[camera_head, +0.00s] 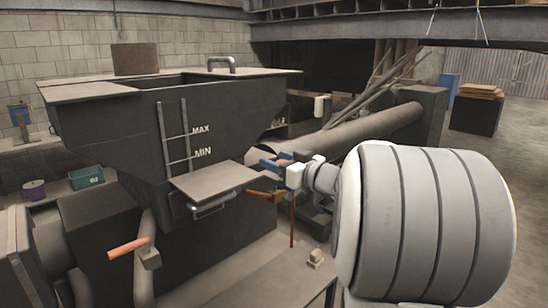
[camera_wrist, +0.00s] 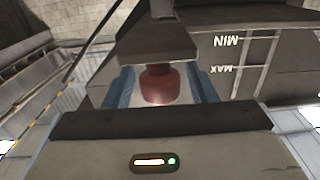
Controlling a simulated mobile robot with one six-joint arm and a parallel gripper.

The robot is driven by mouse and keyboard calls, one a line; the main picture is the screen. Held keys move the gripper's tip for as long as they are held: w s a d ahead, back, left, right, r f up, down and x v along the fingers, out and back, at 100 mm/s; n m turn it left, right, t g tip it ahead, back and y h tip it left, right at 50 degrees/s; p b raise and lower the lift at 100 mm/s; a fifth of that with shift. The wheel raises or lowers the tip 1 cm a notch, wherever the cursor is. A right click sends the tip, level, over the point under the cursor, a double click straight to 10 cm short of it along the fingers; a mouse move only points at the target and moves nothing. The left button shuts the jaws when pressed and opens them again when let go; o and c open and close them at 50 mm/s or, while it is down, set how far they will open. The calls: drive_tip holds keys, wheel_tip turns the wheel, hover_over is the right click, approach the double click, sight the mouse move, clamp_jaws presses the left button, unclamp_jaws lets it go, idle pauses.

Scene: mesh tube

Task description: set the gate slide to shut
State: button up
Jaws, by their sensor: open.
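A flat grey plate (camera_head: 213,180) juts out from the dark hopper (camera_head: 120,125) below the MIN mark, with a metal bar handle (camera_head: 212,207) under its front edge. It may be the gate slide, but I cannot tell for sure. My gripper (camera_head: 276,163) is to the right of the plate, its blue fingers apart. I cannot tell which part the knob belongs to.
An orange lever (camera_head: 265,194) is just below my gripper. Another orange-handled lever (camera_head: 128,248) stands at lower left. A long grey tube (camera_head: 365,130) runs behind my arm. A bench (camera_head: 270,280) is in front, and a green bin (camera_head: 86,177) is at left.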

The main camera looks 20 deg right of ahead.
drive_tip(key=shift+w+a, duration=0.15)
drive_tip(key=shift+w, duration=0.1)
clamp_jaws()
idle(0.5)
